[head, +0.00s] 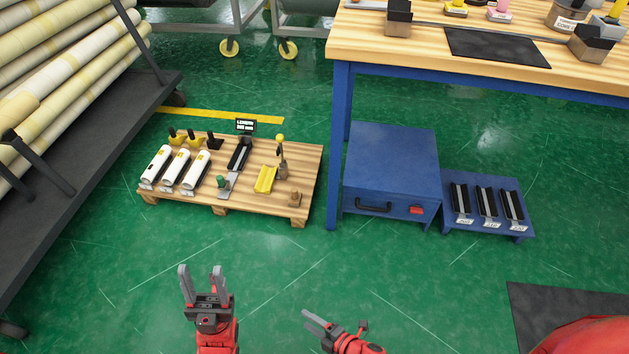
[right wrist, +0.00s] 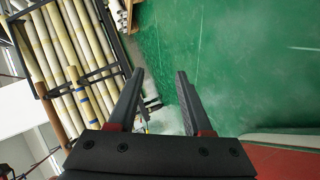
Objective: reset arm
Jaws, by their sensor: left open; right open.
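My left gripper (head: 202,287) is open and empty above the green floor, in front of the wooden pallet (head: 225,208) in the head view. My right gripper (head: 315,323) is seen from the side, further right and low in the head view. In the right wrist view its two fingers (right wrist: 160,95) stand apart with nothing between them.
A rack of long rolls (head: 60,70) is left. Floor before the pallet is free.

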